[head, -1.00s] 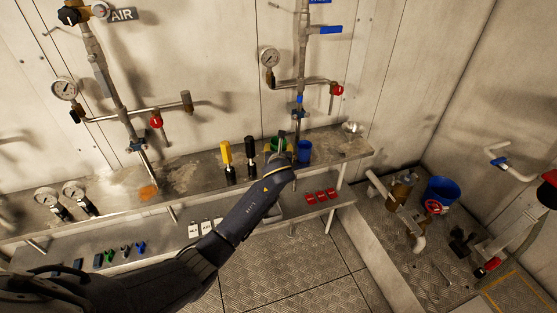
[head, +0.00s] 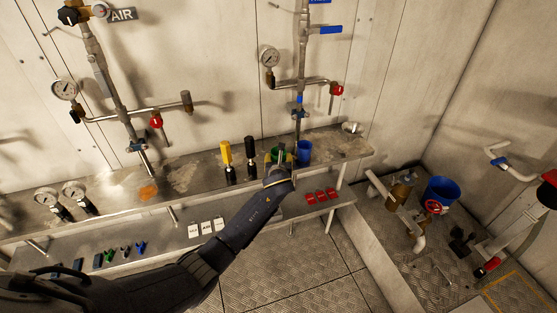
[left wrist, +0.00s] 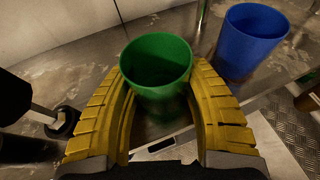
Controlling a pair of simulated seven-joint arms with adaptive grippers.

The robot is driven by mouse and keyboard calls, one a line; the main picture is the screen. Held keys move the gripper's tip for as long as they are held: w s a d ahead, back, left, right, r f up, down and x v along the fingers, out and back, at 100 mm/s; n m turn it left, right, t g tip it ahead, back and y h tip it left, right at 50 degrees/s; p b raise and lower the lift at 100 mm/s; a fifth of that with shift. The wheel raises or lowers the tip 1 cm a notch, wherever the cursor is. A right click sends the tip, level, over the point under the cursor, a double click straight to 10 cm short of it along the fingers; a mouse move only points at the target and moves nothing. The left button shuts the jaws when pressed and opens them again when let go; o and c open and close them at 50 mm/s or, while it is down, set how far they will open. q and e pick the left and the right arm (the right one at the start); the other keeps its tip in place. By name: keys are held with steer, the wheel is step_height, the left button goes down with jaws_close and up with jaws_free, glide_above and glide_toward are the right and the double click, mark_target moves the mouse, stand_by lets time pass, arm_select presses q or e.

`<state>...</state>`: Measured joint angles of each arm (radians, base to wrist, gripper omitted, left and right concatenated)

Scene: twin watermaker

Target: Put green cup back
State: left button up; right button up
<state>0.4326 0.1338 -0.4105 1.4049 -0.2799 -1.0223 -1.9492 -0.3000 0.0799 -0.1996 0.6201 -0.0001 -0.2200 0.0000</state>
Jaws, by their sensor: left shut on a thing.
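The green cup (left wrist: 156,70) stands upright between the yellow fingers of my left gripper (left wrist: 160,98) in the left wrist view. The fingers are shut on it from both sides. In the head view the green cup (head: 277,153) shows small at the shelf's right part, partly hidden by my left gripper (head: 278,160). Whether its base touches the shelf is hard to tell. The blue cup (head: 304,151) stands just right of it, apart, and also shows in the left wrist view (left wrist: 249,42). My right gripper is out of view.
The metal shelf (head: 190,176) runs along the wall. A yellow-handled tool (head: 226,158) and a black-handled one (head: 250,156) stand left of the cup. A lower shelf holds red tags (head: 320,195) and white tags (head: 207,228). Pipes with a red valve (head: 337,90) rise behind.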

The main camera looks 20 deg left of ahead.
arm_select(q)
steer(key=o, duration=1.2)
